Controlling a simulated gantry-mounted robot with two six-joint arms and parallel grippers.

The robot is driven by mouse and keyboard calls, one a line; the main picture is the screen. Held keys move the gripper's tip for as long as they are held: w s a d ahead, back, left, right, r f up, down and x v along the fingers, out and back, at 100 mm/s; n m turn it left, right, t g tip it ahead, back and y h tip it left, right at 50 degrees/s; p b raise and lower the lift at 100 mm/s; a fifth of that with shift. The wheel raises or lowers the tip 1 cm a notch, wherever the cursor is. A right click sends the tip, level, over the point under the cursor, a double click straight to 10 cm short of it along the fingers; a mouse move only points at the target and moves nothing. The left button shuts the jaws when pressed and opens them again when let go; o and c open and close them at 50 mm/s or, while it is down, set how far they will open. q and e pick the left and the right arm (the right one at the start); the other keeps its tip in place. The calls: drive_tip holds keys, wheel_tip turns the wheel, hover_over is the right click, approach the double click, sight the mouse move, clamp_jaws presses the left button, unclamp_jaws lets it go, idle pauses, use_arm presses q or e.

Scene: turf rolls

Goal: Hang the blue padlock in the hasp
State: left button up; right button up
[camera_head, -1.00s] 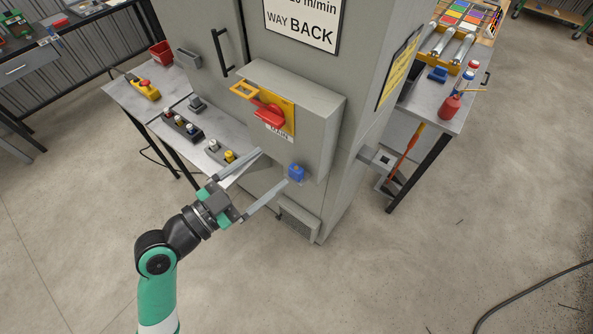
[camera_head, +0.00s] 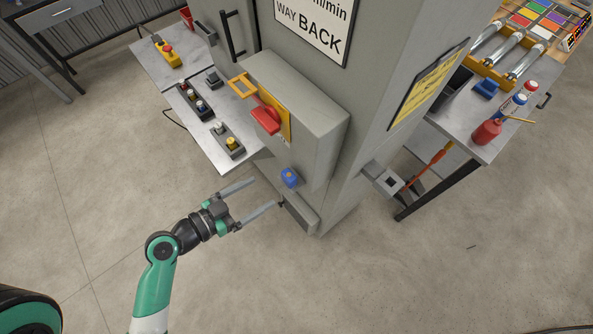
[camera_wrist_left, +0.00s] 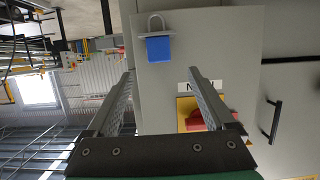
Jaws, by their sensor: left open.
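The blue padlock (camera_head: 289,178) sits on the lower front of the grey cabinet's box. In the left wrist view, the padlock (camera_wrist_left: 158,48) shows its blue body against a thin grey plate, with the shackle on the plate's other side. The orange-yellow loop, which looks like the hasp (camera_head: 242,86), is beside the red handle (camera_head: 265,119) on a yellow plate, higher on the box. My left gripper (camera_head: 264,193) is open and empty, its fingertips short of the padlock and pointing toward it. In the wrist view the padlock lies beyond the gap between the fingers (camera_wrist_left: 162,75). My right gripper is not in view.
The grey cabinet (camera_head: 370,70) fills the middle. A side table (camera_head: 165,68) at left carries a yellow pendant and button boxes. The floor in front is clear.

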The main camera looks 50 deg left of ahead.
sight(285, 178)
use_arm(q)
drive_tip(key=x, duration=1.1)
drive_tip(key=shift+d+r+p, duration=0.1)
drive_tip(key=shift+r+p, duration=0.05)
drive_tip(key=shift+p, duration=0.25)
clamp_jaws()
